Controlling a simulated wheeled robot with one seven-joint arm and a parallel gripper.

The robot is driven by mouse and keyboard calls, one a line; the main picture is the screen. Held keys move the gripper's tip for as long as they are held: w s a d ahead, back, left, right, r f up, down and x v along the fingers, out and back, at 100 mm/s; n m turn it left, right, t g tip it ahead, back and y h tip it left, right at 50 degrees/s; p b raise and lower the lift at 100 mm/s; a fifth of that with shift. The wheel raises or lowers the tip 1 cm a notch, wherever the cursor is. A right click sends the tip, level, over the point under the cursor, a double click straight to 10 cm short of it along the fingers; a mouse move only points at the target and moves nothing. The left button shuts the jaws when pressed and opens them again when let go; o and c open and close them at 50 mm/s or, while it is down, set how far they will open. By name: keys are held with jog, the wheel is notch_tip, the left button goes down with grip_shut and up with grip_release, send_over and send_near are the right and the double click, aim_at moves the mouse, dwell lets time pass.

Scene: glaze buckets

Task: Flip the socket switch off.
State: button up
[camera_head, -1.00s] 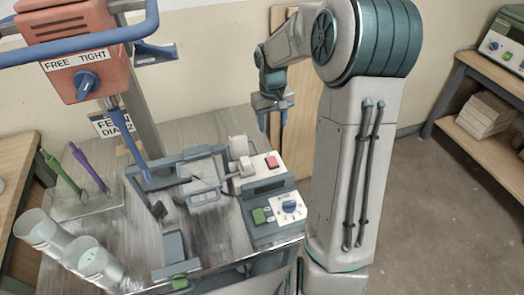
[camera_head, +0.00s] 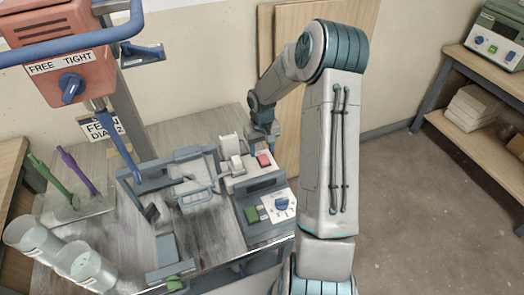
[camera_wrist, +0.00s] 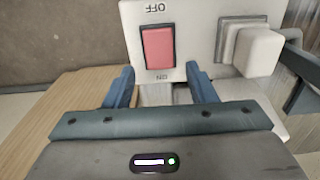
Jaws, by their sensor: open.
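The socket's red rocker switch (camera_wrist: 157,47) sits in a black frame on a pale plate (camera_wrist: 196,45) in the wrist view. The label OFF is at the upper end and ON at the lower end, both upside down. The switch also shows in the head view (camera_head: 264,160), on the socket unit. My gripper (camera_wrist: 160,73) is open and empty, its two blue fingers apart, with the ON end of the switch between their tips in the picture. I cannot tell whether the fingers touch the plate. In the head view my gripper (camera_head: 264,138) is just above and behind the switch.
A pale plug (camera_wrist: 258,50) stands in the socket beside the switch. In the head view a control box with a blue knob (camera_head: 281,203) and green button is in front. A blue-grey frame (camera_head: 185,165) stands to the left, with two clear cups (camera_head: 85,265) farther left.

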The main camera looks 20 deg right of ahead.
jog(key=shift+f, duration=0.95)
jog(key=shift+c, duration=0.3)
